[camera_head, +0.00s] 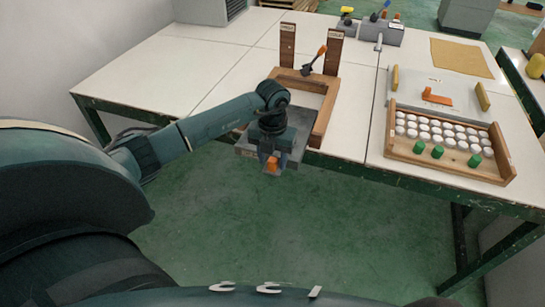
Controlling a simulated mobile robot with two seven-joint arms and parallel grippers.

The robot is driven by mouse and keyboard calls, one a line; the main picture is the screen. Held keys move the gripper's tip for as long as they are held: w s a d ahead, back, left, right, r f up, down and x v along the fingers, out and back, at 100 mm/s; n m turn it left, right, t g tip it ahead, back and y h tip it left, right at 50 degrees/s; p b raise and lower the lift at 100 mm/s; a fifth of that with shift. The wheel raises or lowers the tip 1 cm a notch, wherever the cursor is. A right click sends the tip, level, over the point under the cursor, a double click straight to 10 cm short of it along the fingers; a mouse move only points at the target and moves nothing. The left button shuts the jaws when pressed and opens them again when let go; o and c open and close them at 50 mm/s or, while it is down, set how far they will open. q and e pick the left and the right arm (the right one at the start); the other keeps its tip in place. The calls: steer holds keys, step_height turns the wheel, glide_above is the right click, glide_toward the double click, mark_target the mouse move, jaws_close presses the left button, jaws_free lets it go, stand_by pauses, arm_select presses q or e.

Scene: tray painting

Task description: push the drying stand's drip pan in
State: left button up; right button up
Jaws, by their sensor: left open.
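The drying stand (328,100) is a low wooden frame with two dark uprights at its back, at the near edge of the table. Its drip pan (298,136) is a flat dark grey tray that sticks out of the front of the stand, past the table's edge. My left gripper (269,160) is open and points down at the pan's front. It hides the middle of the pan, and I cannot tell whether it touches it. A small orange part shows at the fingertips; I cannot tell what it belongs to. My right gripper is out of view.
An orange-handled tool (319,54) leans between the uprights. To the right, a wooden crate (455,167) holds rows of white-topped pots and green ones, before a grey board (435,88). Grey holders (382,30) stand farther back. The table left of the stand is clear.

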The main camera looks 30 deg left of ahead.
arm_select(q)
jaws_close()
stand_by(0.3)
steer(key=shift+w+r, duration=0.1)
